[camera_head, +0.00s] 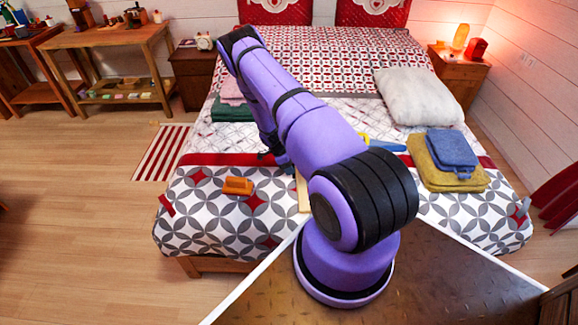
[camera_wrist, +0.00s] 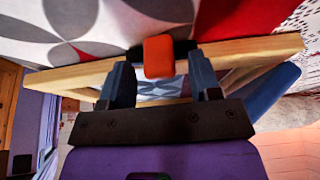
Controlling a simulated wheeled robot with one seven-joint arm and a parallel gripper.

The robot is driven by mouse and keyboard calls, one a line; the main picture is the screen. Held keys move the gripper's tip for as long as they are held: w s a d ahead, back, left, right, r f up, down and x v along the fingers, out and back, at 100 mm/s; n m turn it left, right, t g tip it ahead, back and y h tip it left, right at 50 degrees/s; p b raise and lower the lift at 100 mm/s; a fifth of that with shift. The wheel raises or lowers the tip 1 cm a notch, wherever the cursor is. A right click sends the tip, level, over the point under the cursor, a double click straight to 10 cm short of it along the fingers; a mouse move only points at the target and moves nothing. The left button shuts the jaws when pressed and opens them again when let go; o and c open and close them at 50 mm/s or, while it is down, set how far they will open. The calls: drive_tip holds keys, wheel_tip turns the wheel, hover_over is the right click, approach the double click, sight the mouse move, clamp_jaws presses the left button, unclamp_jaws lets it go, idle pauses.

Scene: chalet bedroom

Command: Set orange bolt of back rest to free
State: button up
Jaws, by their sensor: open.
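The orange bolt (camera_wrist: 158,56) shows in the wrist view as a small rounded orange block at a light wooden frame (camera_wrist: 75,78), which looks like the back rest. My gripper (camera_wrist: 160,68) is open, with one blue-grey finger on each side of the bolt. I cannot tell whether either finger touches it. The frame runs behind the fingers, over the quilt. In the head view my purple arm hides the bolt and most of the frame; a strip of pale wood (camera_head: 302,190) shows beside the arm. Only a dark part of my gripper (camera_head: 272,156) shows there.
The bed's patterned quilt (camera_head: 205,215) lies around the frame. An orange block-like object (camera_head: 237,186) lies on it to the left. Folded yellow (camera_head: 438,178) and blue (camera_head: 452,148) cloths lie to the right, near a white pillow (camera_head: 418,97).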

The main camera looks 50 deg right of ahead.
clamp_jaws()
drive_tip(key=shift+s+a, duration=1.9)
drive_tip(key=shift+a, duration=0.05)
unclamp_jaws()
drive_tip(key=shift+r, duration=0.1)
drive_tip(key=v, duration=1)
drive_tip(key=shift+a+r, duration=0.15)
drive_tip(key=shift+r, duration=0.1)
drive_tip(key=shift+w, duration=0.2)
